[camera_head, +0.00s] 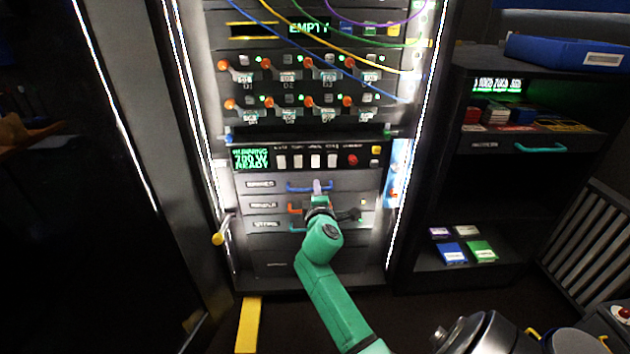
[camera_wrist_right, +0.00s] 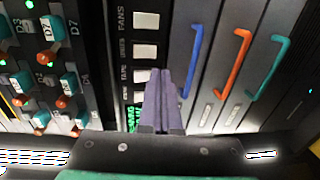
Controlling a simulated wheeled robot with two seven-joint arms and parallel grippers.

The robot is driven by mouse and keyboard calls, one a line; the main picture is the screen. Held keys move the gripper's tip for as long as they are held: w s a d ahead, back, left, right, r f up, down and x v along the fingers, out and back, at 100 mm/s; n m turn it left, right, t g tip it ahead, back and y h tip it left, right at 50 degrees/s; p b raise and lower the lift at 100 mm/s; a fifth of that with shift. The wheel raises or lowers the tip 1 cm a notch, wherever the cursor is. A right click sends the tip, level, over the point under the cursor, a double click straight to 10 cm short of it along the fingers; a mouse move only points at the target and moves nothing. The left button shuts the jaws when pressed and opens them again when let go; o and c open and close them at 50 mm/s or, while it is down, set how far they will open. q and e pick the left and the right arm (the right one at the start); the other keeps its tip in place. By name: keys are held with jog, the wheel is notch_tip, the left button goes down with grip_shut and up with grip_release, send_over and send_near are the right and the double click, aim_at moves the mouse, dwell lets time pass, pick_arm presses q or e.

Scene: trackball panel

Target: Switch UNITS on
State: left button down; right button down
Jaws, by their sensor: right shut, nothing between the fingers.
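A black switch panel (camera_head: 305,157) in the rack carries a row of white switches with small labels above them. In the right wrist view the top white switch (camera_wrist_right: 145,20) reads FANS. The label of the white switch (camera_wrist_right: 145,50) beside it is too blurred to read surely as UNITS, and another reads TAPE. I cannot tell whether these switches are on or off. My right gripper (camera_head: 317,186) is shut and empty, in front of the drawers just below the switches. Its purple fingers (camera_wrist_right: 160,74) also show in the right wrist view, covering part of the panel's lower edge.
Drawers with a blue handle (camera_head: 310,188), an orange handle (camera_wrist_right: 238,62) and a green handle (camera_wrist_right: 268,66) lie below the panel. A red button (camera_head: 353,160) sits right of the switches. Rows of orange-tipped toggles (camera_head: 347,101) and loose cables lie above.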

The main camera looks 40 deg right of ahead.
jog(key=s+a+f, duration=0.1)
jog(key=s+a, duration=0.2)
jog(key=s, duration=0.1)
jog(key=shift+s+a, duration=0.25)
jog(key=shift+s, duration=0.15)
